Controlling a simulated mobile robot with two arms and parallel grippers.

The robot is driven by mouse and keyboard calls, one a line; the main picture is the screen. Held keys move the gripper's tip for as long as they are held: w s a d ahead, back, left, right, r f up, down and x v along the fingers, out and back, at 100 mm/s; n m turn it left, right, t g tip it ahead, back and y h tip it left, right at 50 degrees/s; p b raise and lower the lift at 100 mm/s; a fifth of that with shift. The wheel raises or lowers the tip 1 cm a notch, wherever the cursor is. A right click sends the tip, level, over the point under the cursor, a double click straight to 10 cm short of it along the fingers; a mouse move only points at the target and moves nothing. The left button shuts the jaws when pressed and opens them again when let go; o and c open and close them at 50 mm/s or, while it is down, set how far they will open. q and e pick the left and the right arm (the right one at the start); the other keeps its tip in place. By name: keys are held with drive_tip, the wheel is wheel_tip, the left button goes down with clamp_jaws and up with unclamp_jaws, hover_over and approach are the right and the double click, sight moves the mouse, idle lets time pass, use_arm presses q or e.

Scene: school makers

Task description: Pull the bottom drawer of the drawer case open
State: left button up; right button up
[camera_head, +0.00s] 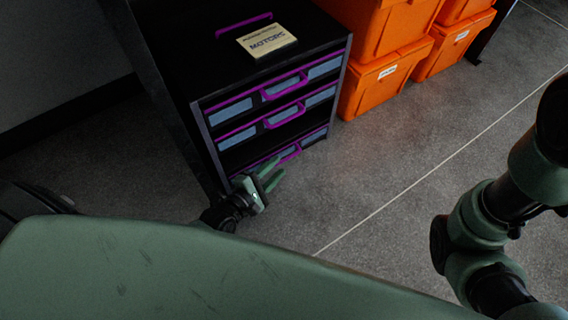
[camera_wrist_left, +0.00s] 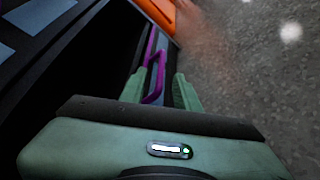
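The black drawer case (camera_head: 180,60) stands at the upper middle of the head view. Its bottom drawer (camera_head: 313,138) is low on the front, with a purple handle (camera_head: 290,154) partly hidden by my gripper. A dark band separates it from the drawers above. My left gripper (camera_head: 270,174) is at this handle, with its green fingers apart. In the left wrist view the purple handle (camera_wrist_left: 153,68) lies between the two open fingers (camera_wrist_left: 160,92), nearer the left one. I cannot tell whether they touch it. My right gripper is out of view.
Two upper drawers (camera_head: 275,119) with purple handles and blue-grey labels look shut. A "MOTORS" sign (camera_head: 266,40) lies on top of the case. Orange bins (camera_head: 385,80) are stacked to its right. The grey floor (camera_head: 370,170) in front is clear.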

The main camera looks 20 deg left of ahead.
sight(284, 161)
use_arm(q)
drive_tip(key=b+x, duration=0.1)
drive_tip(key=x, duration=0.3)
drive_tip(key=shift+w+f+b, duration=0.1)
drive_tip(key=shift+b, duration=0.2)
clamp_jaws()
idle(1.1)
